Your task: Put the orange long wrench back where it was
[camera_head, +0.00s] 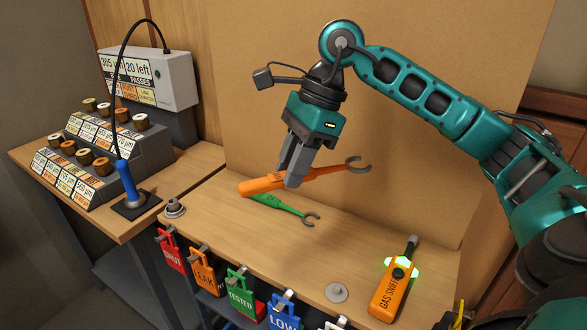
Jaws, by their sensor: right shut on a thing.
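The orange long wrench (258,185) has an orange handle and a grey open jaw at its right end. My right gripper (291,180) is shut on the wrench near the middle of its handle. It holds the wrench roughly level, apparently just above the wooden bench (370,240). The gap to the bench is hard to judge. A green wrench (275,204) lies on the bench just in front of and below the orange one. The gripper fingers hide part of the orange handle. My left gripper is not in view.
An orange gas sniffer (391,292) lies at the bench's right front. A grey fitting (174,208) sits at the left corner and a metal disc (337,292) near the front edge. Coloured tags, including a green one (240,298), hang along that edge. A blue-handled tool (128,185) stands left.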

